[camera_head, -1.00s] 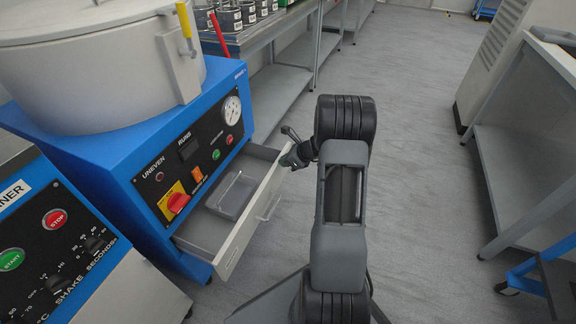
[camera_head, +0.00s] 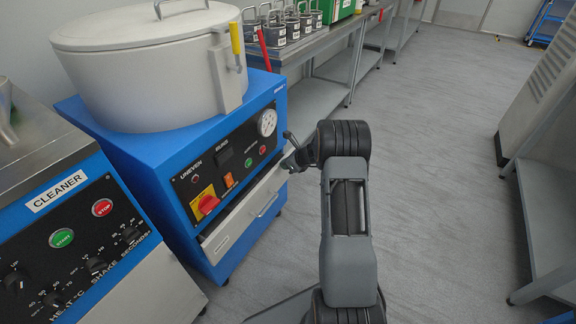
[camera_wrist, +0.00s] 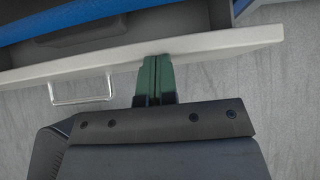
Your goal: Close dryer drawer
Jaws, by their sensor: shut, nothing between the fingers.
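The dryer (camera_head: 163,163) is a blue cabinet with a dark control panel and a large grey lidded drum on top. Its drawer (camera_head: 229,226) has a pale front with a wire handle (camera_head: 267,205) and stands out only slightly from the cabinet. In the wrist view the drawer front (camera_wrist: 215,42) crosses the picture, with its handle (camera_wrist: 82,103) to the left and a narrow open gap behind it. My gripper (camera_head: 291,152) is at the far end of the drawer front. Its green fingers (camera_wrist: 156,62) are together, empty, and appear to touch the front.
A cleaner machine (camera_head: 70,225) stands at the left. A metal bench (camera_head: 318,48) with several labelled containers is behind the dryer. Another grey bench (camera_head: 545,200) stands at the right. The floor between is clear.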

